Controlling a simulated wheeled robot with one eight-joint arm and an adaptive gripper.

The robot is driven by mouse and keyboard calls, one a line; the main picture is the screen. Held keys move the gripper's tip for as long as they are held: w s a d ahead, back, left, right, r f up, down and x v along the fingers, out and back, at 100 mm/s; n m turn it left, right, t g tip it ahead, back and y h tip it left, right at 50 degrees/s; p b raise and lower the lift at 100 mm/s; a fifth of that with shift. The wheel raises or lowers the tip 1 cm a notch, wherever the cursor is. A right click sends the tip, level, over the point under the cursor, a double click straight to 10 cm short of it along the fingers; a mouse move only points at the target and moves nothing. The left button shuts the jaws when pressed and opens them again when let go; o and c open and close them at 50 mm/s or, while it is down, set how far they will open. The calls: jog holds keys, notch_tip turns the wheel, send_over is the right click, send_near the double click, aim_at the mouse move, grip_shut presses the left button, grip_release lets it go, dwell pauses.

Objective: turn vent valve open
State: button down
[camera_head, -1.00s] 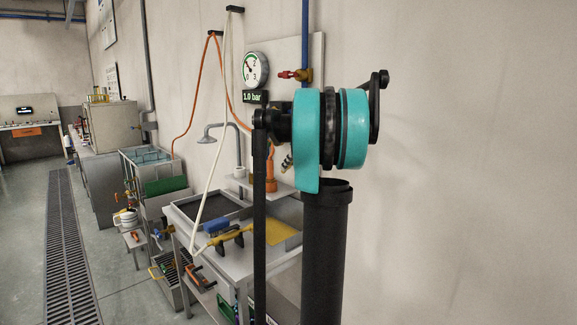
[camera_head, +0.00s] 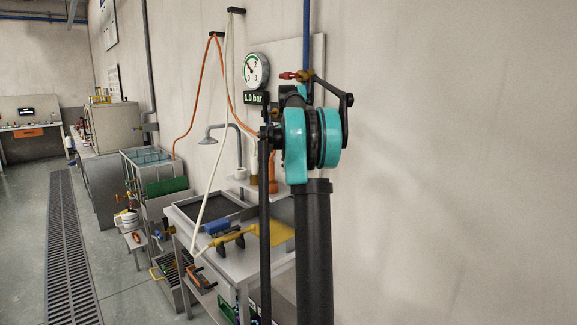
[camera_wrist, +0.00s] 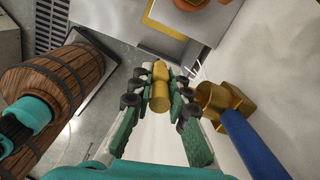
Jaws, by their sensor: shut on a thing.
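The vent valve appears to be the small brass fitting (camera_head: 305,76) with a red handle (camera_head: 288,76), at the lower end of the blue pipe on the wall board. In the wrist view its brass body (camera_wrist: 220,105) is right of my gripper, apart from the fingers; I cannot make out the red handle there. My gripper (camera_wrist: 160,85) is shut on a brass-coloured cylinder (camera_wrist: 160,88), held between the green-padded fingers. In the head view my arm's teal joints largely hide the gripper, just below and left of the valve.
A pressure gauge (camera_head: 256,70) hangs left of the valve, over a display (camera_head: 257,98) reading 1.0 bar. An orange hose (camera_head: 196,92) and a pale hose (camera_head: 221,140) hang nearby. A bench with tools stands below. A wooden barrel (camera_wrist: 60,85) shows in the wrist view. The right wall is bare.

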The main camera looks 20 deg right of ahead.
dwell(0.4)
jog(key=c, duration=1.5)
grip_release()
jog(key=shift+o, duration=0.2)
